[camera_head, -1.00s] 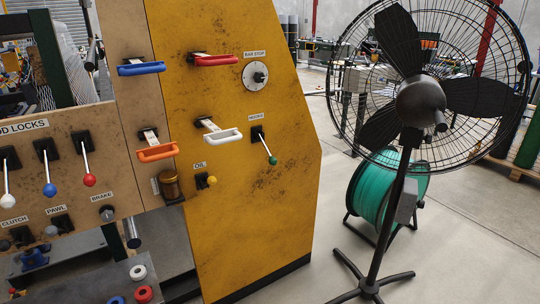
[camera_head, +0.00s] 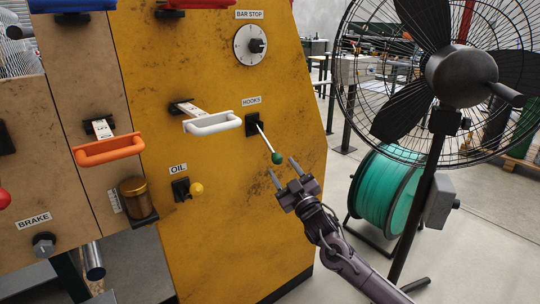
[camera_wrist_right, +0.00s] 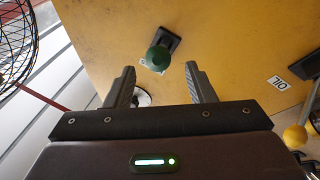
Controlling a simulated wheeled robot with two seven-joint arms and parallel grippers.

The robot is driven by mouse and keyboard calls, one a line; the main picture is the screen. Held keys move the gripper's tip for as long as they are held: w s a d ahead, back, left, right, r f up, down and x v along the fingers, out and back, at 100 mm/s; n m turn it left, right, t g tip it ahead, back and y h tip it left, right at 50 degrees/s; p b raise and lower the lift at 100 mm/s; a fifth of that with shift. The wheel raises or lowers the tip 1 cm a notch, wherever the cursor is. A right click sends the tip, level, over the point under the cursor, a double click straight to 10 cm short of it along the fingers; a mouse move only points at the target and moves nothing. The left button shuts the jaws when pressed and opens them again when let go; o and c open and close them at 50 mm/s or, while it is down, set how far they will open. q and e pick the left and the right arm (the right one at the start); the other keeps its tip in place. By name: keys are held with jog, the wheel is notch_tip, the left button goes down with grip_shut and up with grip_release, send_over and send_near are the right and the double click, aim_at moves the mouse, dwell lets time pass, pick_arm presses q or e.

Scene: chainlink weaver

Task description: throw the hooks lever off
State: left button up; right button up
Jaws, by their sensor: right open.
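The hooks lever is a thin metal rod with a green knob (camera_head: 277,158) on a black base plate (camera_head: 254,124), under the HOOKS label on the yellow panel. The rod slants down and to the right. My right gripper (camera_head: 283,172) is open just below the knob, its two fingers pointing up at it. In the right wrist view the green knob (camera_wrist_right: 157,58) shows ahead of and between the open fingers (camera_wrist_right: 160,85), with no contact visible. My left gripper is not in view.
A white handle (camera_head: 213,124) sticks out left of the lever. A yellow oil knob (camera_head: 196,188) sits lower left, and a round BAR STOP dial (camera_head: 250,45) above. A large black fan (camera_head: 460,75) and a green hose reel (camera_head: 385,190) stand to the right.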

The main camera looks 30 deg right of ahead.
aim_at(275, 156)
jog(key=shift+w+d+r, duration=0.1)
jog(key=shift+w+r, duration=0.4)
jog(key=shift+r, duration=0.1)
jog(key=shift+x, duration=3.05)
jog(key=shift+f, duration=0.15)
jog(key=shift+c, duration=0.2)
grip_shut()
